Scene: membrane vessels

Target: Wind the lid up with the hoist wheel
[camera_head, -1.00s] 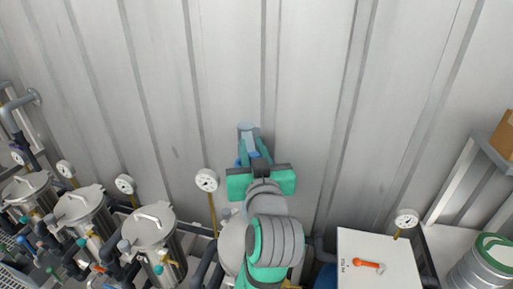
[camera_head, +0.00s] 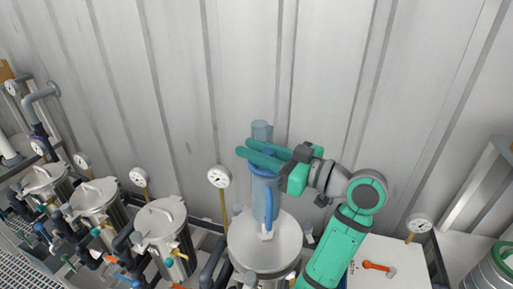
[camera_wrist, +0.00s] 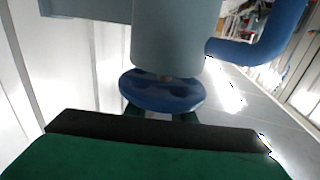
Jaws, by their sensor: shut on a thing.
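The hoist is a blue-grey post (camera_head: 262,130) with a blue arm (camera_head: 264,205) reaching down to the middle of a round steel lid (camera_head: 262,245). I cannot tell whether the lid touches its vessel. The blue hoist wheel (camera_wrist: 162,92) shows in the wrist view below a grey cylinder (camera_wrist: 165,35). My gripper (camera_head: 247,147) comes from the right with its green fingers across the post, above the lid. It is shut on the hoist wheel. The fingers hide much of the grip. Its dark pad edge (camera_wrist: 150,128) lies just in front of the wheel in the wrist view.
Several lidded steel vessels (camera_head: 160,222) with valves and pipes stand in a row at left. Dial gauges (camera_head: 219,176) rise behind them. A white box (camera_head: 400,262) with an orange handle (camera_head: 377,266) is at lower right. A ribbed grey wall (camera_head: 330,70) closes the back.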

